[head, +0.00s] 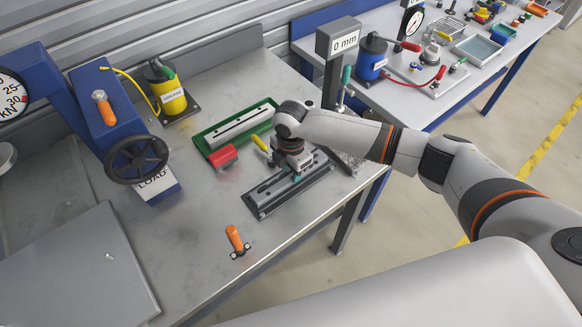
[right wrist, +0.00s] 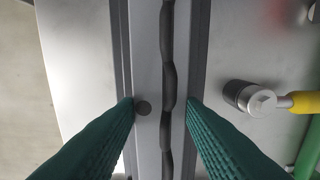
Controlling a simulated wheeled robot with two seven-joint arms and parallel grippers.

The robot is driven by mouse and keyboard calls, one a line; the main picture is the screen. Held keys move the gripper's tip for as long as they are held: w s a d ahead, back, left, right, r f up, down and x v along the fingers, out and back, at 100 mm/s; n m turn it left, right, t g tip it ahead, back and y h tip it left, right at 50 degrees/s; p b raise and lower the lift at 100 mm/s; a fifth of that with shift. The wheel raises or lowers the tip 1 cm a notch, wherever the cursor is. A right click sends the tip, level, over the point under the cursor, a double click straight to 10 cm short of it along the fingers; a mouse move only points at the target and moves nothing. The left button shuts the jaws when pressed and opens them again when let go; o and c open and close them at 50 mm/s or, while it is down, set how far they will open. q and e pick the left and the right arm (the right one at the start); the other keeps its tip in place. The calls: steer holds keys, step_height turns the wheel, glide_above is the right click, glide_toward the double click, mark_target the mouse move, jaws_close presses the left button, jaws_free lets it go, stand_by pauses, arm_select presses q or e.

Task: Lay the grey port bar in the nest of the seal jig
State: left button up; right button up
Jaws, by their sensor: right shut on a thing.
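The dark seal jig (head: 262,208) lies lengthwise near the front edge of the bench. My right gripper (head: 297,176) is over its middle, pointing down. In the right wrist view the two green fingers (right wrist: 161,104) are shut on the sides of a long grey bar (right wrist: 147,60), which I take for the grey port bar. A wavy black bead runs along its top, with a dark round spot beside it. Dark rails (right wrist: 122,60) of the jig run along both sides. I cannot tell whether the bar touches the nest floor. My left gripper is not in view.
A green tray (head: 207,146) with a pale bar (head: 240,124) lies behind the jig. A red block (head: 222,156) and a yellow-handled part (head: 261,144) are close by. An orange-handled tool (head: 235,239) stands in front. A blue press with a handwheel (head: 136,158) is at left.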

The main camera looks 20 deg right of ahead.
steer(key=o, duration=1)
steer(key=shift+o, duration=0.2)
steer(key=shift+r, duration=0.35)
step_height(320, 180, up, 11)
steer(key=b, duration=0.3)
steer(key=shift+b, duration=0.3)
steer(key=shift+s, duration=0.1)
